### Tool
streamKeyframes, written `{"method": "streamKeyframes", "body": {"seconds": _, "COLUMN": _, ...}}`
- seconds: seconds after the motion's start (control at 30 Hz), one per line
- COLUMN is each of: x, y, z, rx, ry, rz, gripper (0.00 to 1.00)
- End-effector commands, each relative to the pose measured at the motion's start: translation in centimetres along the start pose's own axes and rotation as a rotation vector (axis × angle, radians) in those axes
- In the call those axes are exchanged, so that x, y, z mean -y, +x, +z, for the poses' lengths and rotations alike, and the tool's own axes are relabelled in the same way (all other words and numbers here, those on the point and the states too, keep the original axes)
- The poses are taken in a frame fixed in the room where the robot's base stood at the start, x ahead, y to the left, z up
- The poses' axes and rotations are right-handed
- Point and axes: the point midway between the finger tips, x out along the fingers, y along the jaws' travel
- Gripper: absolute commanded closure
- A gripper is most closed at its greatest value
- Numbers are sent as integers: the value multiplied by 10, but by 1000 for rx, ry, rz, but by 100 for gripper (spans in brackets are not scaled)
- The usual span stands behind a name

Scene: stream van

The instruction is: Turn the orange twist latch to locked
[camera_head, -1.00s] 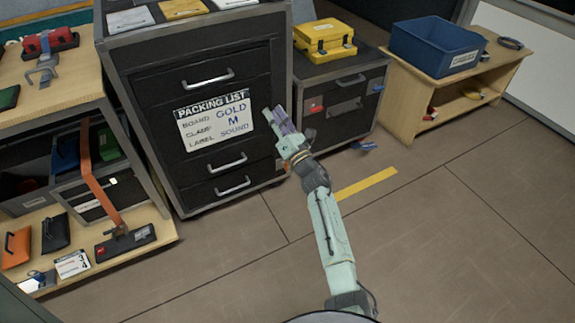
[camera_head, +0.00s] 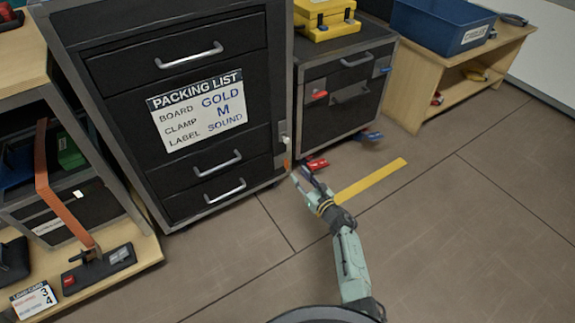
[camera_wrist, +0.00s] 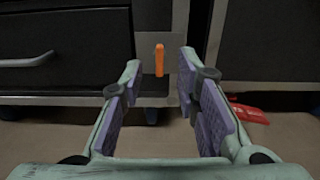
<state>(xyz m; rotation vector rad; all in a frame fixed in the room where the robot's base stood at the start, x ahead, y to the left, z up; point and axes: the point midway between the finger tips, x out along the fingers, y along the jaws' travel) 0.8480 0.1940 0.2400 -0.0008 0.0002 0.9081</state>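The orange twist latch (camera_wrist: 159,60) is a small bar that stands upright on a grey plate at the lower right edge of the black drawer cabinet. In the head view it is a small orange spot (camera_head: 286,166) low on the cabinet's right front edge, just beyond my gripper (camera_head: 303,176). In the wrist view my gripper (camera_wrist: 157,82) is open and empty. The latch shows between and beyond its two purple-padded fingers, apart from them. Any lock marking is too small to read.
The black drawer cabinet (camera_head: 128,104) has a packing list and bar handles. A smaller dark cabinet (camera_head: 325,125) stands to its right, with red tags (camera_head: 315,164) and blue tags (camera_head: 369,136) low near it. Open floor (camera_head: 440,220) lies to the right, with a yellow stripe (camera_head: 370,180).

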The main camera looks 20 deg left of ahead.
Motion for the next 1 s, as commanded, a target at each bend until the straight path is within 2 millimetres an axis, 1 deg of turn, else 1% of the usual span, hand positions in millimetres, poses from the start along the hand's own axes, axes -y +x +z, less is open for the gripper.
{"method": "streamKeyframes", "body": {"seconds": 0.03, "x": -2, "y": 11, "z": -4, "rx": 0, "ry": -3, "rz": 7, "gripper": 71}}
{"method": "streamKeyframes", "body": {"seconds": 0.2, "x": -1, "y": 42, "z": -4, "rx": 0, "ry": -2, "rz": 5, "gripper": 71}}
{"method": "streamKeyframes", "body": {"seconds": 0.3, "x": -2, "y": 58, "z": -3, "rx": 0, "ry": -2, "rz": 4, "gripper": 71}}
{"method": "streamKeyframes", "body": {"seconds": 0.43, "x": -1, "y": 73, "z": -2, "rx": 0, "ry": -1, "rz": 3, "gripper": 71}}
{"method": "streamKeyframes", "body": {"seconds": 0.6, "x": 0, "y": 81, "z": -1, "rx": 0, "ry": 0, "rz": 0, "gripper": 71}}
{"method": "streamKeyframes", "body": {"seconds": 0.87, "x": 0, "y": 82, "z": 0, "rx": 1, "ry": 1, "rz": 0, "gripper": 71}}
{"method": "streamKeyframes", "body": {"seconds": 1.0, "x": 0, "y": 82, "z": 0, "rx": 1, "ry": 1, "rz": 0, "gripper": 80}}
